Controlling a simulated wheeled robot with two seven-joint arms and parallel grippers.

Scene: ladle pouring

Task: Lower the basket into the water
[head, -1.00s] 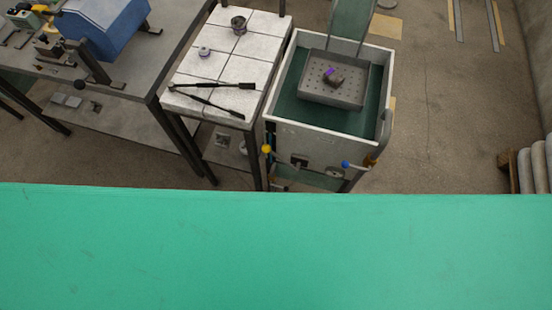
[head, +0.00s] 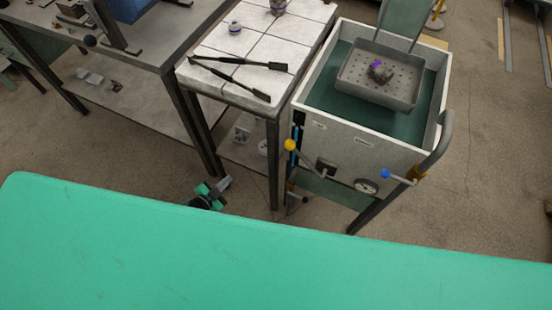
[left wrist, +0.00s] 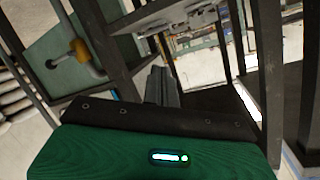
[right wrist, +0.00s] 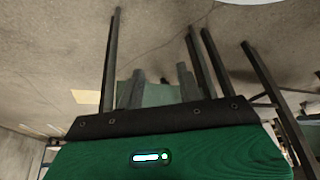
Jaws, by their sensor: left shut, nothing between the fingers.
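A grey perforated basket (head: 350,92) hangs inside the upper part of a white tank (head: 318,128), beside a green plate (head: 408,22). A dark lump with a purple patch (head: 381,71) lies in it. Dark green water (head: 335,103) shows around the basket, which seems to be above the surface. The tank front has a yellow-knobbed lever (head: 290,145) and a blue-knobbed lever (head: 385,173). My left gripper (head: 225,183) is shut and empty, low in front of the tiled table, apart from the levers. My right gripper (right wrist: 161,74) is open and empty, seen only in its wrist view.
The tiled table (head: 255,75) left of the tank holds long black tongs (head: 235,75) and small items. A workbench (head: 150,50) stands farther left. A round gauge (head: 366,186) and a curved grey pipe (head: 440,140) are on the tank.

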